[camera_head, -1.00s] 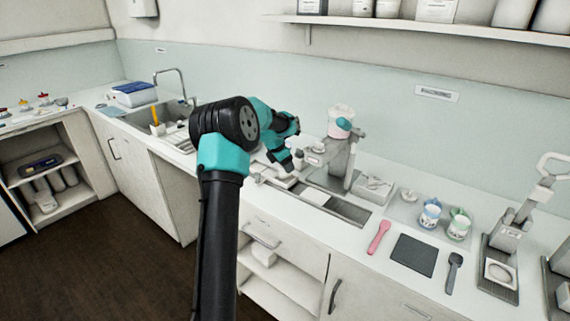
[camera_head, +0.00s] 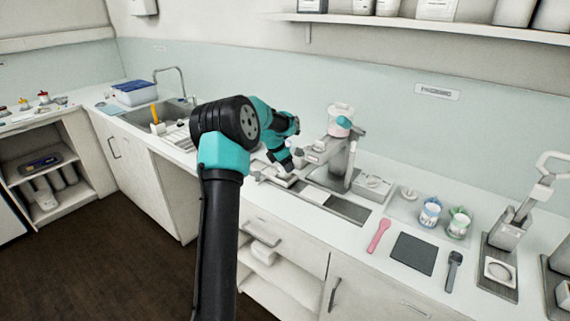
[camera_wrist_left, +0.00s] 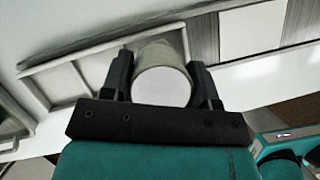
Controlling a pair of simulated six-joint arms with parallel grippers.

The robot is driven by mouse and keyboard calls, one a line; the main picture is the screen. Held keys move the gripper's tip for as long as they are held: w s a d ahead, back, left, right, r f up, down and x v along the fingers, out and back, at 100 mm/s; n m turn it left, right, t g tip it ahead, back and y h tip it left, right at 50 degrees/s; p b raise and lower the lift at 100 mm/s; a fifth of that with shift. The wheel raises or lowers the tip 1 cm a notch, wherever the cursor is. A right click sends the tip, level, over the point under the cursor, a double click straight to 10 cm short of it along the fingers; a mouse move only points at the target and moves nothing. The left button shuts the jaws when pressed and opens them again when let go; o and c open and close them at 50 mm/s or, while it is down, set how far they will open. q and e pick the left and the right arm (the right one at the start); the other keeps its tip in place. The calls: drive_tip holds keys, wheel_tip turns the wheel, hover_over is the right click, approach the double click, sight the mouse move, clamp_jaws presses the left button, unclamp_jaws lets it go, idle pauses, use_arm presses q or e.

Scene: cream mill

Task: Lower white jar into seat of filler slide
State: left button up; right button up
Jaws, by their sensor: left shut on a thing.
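The white jar (camera_wrist_left: 162,85) is between the two fingers of my left gripper (camera_wrist_left: 161,64) in the left wrist view, with its round pale end towards the camera. The gripper is shut on it. In the head view my left gripper (camera_head: 284,164) is low over the counter, just left of the filler (camera_head: 340,150), and the jar cannot be made out there. The filler's slide (camera_head: 347,208) runs along the counter in front of it. In the wrist view a pale framed part (camera_wrist_left: 62,84) lies left of the jar. Whether the jar touches a seat cannot be told.
A pink spatula (camera_head: 378,235), a dark mat (camera_head: 414,253) and a dark spoon (camera_head: 453,270) lie to the right. Two printed cups (camera_head: 430,213) stand behind them. The sink (camera_head: 150,118) is at the left. My left arm crosses the head view.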

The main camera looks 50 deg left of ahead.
use_arm(q)
drive_tip(key=shift+f, duration=0.9)
idle(1.4)
drive_tip(key=o, duration=1)
drive_tip(key=shift+c, duration=0.2)
drive_tip(key=shift+r, duration=0.15)
drive_tip(key=shift+r, duration=2.85)
